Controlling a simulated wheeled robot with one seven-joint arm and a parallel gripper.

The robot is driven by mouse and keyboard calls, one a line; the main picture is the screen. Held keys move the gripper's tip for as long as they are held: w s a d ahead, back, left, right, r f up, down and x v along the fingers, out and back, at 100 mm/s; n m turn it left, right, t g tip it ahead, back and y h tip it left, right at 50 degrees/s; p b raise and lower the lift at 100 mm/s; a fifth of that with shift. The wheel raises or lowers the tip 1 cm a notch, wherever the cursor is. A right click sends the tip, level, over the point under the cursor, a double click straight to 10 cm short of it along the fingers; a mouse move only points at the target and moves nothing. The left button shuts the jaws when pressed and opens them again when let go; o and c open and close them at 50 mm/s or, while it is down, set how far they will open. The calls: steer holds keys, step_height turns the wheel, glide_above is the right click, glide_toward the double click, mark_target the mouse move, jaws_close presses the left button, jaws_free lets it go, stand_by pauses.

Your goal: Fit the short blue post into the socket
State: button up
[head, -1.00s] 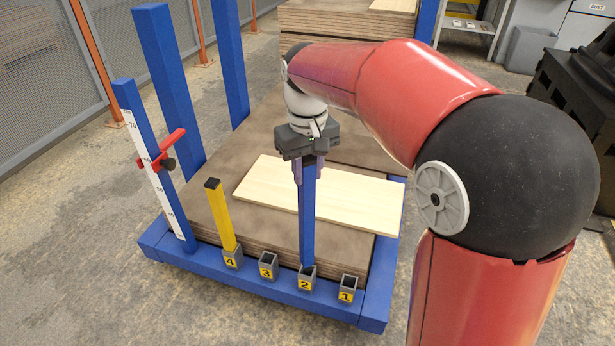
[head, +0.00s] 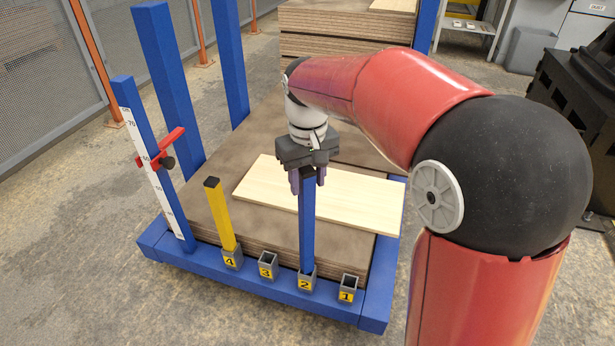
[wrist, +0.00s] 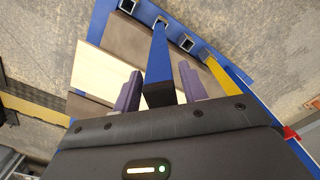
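The short blue post (head: 307,225) stands upright with its lower end in socket 2 (head: 306,283) on the front blue rail. Its dark top end shows just below my gripper (head: 308,180). In the wrist view the post (wrist: 159,70) runs between the two purple fingers of my gripper (wrist: 160,90), with a gap on each side. My gripper is open around the post's top and holds nothing. The inside of socket 2 is hidden by the post.
A yellow post (head: 219,215) stands in socket 4 (head: 233,260). Socket 3 (head: 268,268) and socket 1 (head: 347,290) are empty. A pale board (head: 350,198) lies on the brown stack behind. A scaled blue upright with a red pointer (head: 160,152) stands at the left.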

steer(key=shift+o, duration=0.4)
steer(key=shift+r, duration=0.15)
step_height(320, 180, up, 12)
steer(key=r+p, duration=0.1)
steer(key=p, duration=0.2)
steer(key=s+d+f+m+t, duration=0.2)
steer(key=s+d+f, duration=0.2)
steer(key=s+d, duration=0.3)
steer(key=s+d+f+m+t, duration=0.3)
steer(key=s+d, duration=0.3)
steer(key=s, duration=0.7)
steer(key=shift+d+f+t, duration=0.3)
steer(key=shift+d+f, duration=0.05)
steer(key=shift+f, duration=0.55)
steer(key=shift+o, duration=0.4)
